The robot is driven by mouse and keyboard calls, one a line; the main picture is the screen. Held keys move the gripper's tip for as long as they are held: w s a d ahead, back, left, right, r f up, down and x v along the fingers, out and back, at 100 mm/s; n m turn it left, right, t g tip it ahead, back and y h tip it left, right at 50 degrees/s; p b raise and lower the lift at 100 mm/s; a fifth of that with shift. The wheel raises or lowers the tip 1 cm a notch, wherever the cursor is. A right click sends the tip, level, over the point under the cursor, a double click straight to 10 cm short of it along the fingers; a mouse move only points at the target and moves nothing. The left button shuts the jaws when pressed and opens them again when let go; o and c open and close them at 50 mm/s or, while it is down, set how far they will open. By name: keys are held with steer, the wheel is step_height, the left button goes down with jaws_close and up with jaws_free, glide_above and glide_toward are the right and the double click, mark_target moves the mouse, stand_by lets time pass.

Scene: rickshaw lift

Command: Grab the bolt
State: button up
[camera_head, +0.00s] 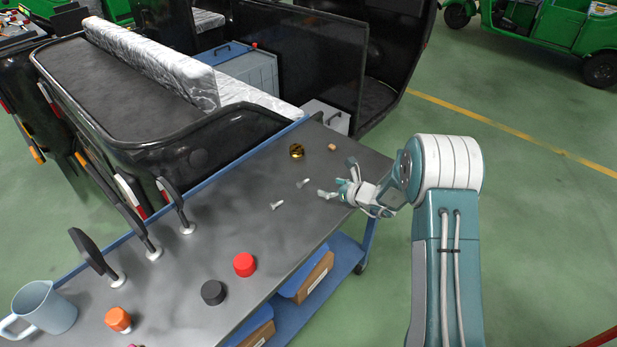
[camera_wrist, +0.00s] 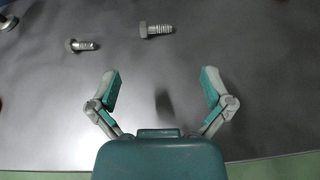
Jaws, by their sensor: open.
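Two grey metal bolts lie on the dark table top. In the wrist view one bolt (camera_wrist: 157,30) lies ahead of the gap between my fingers, and the other bolt (camera_wrist: 82,45) lies further left. Both also show small in the head view, one bolt (camera_head: 303,183) closer to my gripper and one bolt (camera_head: 277,205) further left. My gripper (camera_head: 337,178) is open and empty above the right part of the table. In the wrist view my gripper (camera_wrist: 160,75) has its fingers spread wide, with bare table between them. Neither finger touches a bolt.
The table (camera_head: 185,265) also holds a gold-and-black round item (camera_head: 297,151), a small tan piece (camera_head: 332,147), a red cap (camera_head: 244,264), a black cap (camera_head: 213,292), an orange item (camera_head: 118,319), a blue jug (camera_head: 45,308) and standing mirrors (camera_head: 130,228). A black rickshaw (camera_head: 190,150) stands behind.

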mark_target(305, 181)
steer(key=x, duration=0.5)
steer(key=shift+s+a, duration=0.1)
steer(key=shift+a, duration=0.1)
steer(key=shift+x, duration=2.85)
steer(key=shift+r, duration=0.1)
steer(key=shift+c, duration=0.3)
steer(key=c, duration=1.1)
